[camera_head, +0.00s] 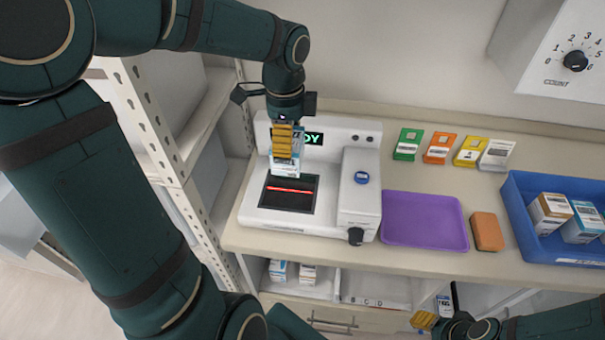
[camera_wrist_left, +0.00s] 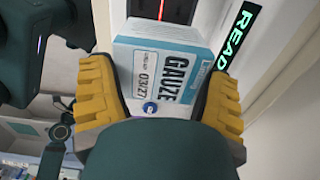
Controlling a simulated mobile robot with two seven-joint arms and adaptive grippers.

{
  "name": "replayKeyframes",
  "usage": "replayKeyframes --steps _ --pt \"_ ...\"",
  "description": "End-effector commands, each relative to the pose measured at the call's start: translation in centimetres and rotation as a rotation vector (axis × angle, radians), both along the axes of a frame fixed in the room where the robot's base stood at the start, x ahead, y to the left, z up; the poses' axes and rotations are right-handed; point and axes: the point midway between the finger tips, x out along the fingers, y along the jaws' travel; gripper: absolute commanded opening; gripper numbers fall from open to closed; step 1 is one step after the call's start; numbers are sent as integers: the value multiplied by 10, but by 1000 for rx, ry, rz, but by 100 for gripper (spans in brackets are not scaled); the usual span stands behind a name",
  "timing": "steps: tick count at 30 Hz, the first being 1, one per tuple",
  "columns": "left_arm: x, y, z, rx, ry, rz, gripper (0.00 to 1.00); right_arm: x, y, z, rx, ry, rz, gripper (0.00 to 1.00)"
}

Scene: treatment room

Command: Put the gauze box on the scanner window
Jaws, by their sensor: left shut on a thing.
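My left gripper (camera_head: 283,141) is shut on the gauze box (camera_head: 288,162), a white and blue carton. In the left wrist view the gripper (camera_wrist_left: 162,100) has a yellow finger on each side of the box (camera_wrist_left: 165,72), whose label reads GAUZE and 03/27. The scanner (camera_head: 265,217) is a white machine with a lit green display. Its dark scanner window (camera_head: 290,203) has a red line across it. The box is upright, above the back edge of the window; I cannot tell whether it touches. My right gripper (camera_head: 424,320) is low, at the counter front; its jaws are unclear.
A purple tray (camera_head: 424,221) lies right of the scanner, with an orange-brown block (camera_head: 487,232) beside it. A blue bin (camera_head: 522,212) holds cartons at the far right. Several coloured cards (camera_head: 437,147) stand at the back. A perforated shelf post (camera_head: 155,135) rises left of the counter.

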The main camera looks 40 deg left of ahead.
Motion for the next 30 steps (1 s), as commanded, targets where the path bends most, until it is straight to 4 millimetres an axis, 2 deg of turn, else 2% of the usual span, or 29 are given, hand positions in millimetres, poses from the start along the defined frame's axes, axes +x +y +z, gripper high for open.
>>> replayKeyframes --steps 6,14,22,30 --pt "-1 0 -35 -2 5 0 41 -3 0 -10 2 7 5 47" --pt "0 0 -56 -1 3 0 41 -4 1 -14 2 10 8 47" --pt "-1 0 -95 -1 4 0 41 -8 1 -26 4 18 13 47" --pt "0 0 -98 0 1 0 41 -9 1 -25 4 20 15 47"
